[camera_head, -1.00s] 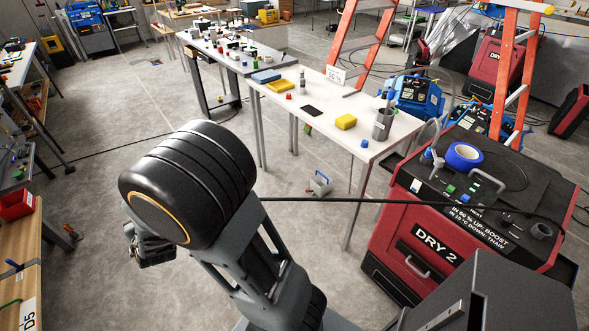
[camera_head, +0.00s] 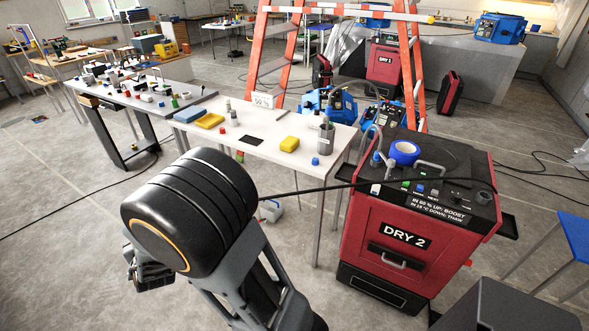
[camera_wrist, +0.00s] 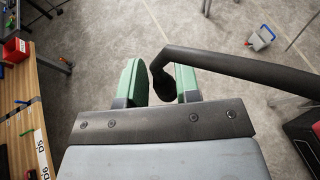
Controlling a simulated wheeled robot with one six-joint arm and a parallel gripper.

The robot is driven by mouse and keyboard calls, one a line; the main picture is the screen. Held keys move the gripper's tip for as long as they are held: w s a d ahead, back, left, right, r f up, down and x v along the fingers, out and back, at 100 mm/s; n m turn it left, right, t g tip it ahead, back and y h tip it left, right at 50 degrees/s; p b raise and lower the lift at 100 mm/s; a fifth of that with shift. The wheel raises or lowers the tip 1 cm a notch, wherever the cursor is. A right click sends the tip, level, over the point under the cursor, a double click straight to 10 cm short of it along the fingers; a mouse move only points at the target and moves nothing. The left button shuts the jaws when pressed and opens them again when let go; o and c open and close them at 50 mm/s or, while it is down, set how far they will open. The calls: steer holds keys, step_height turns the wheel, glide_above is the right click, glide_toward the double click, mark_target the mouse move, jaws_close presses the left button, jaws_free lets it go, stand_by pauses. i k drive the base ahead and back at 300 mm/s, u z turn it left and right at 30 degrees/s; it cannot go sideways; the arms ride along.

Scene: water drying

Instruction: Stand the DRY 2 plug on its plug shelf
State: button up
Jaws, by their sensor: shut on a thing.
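My gripper (camera_wrist: 161,84) has green finger pads shut on a black plug (camera_wrist: 163,90) with a thick black cable. The cable (camera_wrist: 240,70) runs off to the right in the wrist view. In the head view my gripper (camera_head: 150,274) hangs at the lower left, partly hidden behind my wrist, and the plug cannot be made out. There the cable (camera_head: 310,190) stretches across to the red and black DRY 2 machine (camera_head: 358,225) at the right. Dark ledges stick out at its left side (camera_head: 346,172) and right side (camera_head: 508,228); I cannot tell which is the plug shelf.
A white table (camera_head: 265,128) with small items stands behind, left of DRY 2. An orange ladder (camera_head: 293,45) stands behind the table. A small grey caddy (camera_head: 270,210) is on the floor under the cable. A blue-topped stool (camera_head: 570,235) is at the right.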

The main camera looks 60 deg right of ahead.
mark_target(502, 225)
steer(key=z, duration=2.15)
